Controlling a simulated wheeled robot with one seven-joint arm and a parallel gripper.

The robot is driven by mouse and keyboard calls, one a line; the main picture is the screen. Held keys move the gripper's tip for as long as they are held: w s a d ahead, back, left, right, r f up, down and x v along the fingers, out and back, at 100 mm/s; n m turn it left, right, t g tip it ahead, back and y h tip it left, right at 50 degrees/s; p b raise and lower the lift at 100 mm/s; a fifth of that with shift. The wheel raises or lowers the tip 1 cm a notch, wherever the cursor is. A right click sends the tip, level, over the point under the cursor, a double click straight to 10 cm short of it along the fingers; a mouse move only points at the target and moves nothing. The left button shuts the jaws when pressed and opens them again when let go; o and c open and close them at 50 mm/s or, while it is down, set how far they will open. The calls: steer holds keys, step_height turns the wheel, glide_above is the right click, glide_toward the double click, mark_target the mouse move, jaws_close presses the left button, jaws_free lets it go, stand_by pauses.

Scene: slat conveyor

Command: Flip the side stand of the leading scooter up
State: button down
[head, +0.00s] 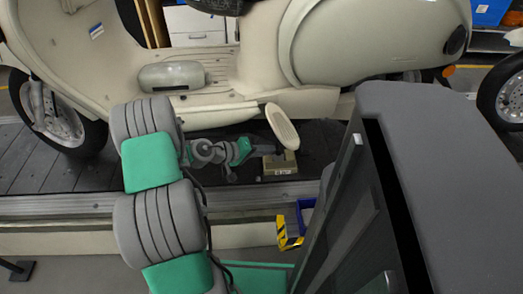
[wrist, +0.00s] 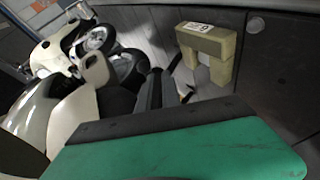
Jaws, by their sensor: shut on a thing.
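The cream scooter (head: 362,42) stands on the slat conveyor, its front wheel at the left in the head view. My gripper (head: 243,150) is low beside the scooter's near side, under the body and just left of a cream oval pad (head: 283,127). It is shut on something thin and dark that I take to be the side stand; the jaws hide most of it. In the wrist view the dark jaws (wrist: 152,90) reach past my green housing toward a thin dark piece (wrist: 184,88). The stand's angle cannot be made out.
A khaki block with a white label (head: 280,164) stands on the slats right by my gripper; it also shows in the wrist view (wrist: 222,48). Another wheel (head: 507,97) is at the far right.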

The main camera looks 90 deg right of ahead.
steer(key=shift+s+a+r+p, duration=0.15)
steer(key=shift+s+a+p, duration=0.05)
steer(key=shift+s, duration=0.35)
steer(key=shift+s+a+r+p, duration=0.1)
steer(key=shift+s+a+p, duration=0.1)
steer(key=shift+s, duration=0.3)
steer(key=shift+s+d+f+y, duration=0.35)
steer(key=shift+s+d, duration=0.1)
steer(key=shift+s, duration=0.25)
steer(key=w+a+f+b, duration=0.2)
steer(key=w+a+f, duration=0.2)
steer(key=w, duration=0.3)
steer(key=shift+w+a+f+b, duration=0.15)
steer(key=shift+a+f+b, duration=0.15)
steer(key=shift+f+b, duration=0.05)
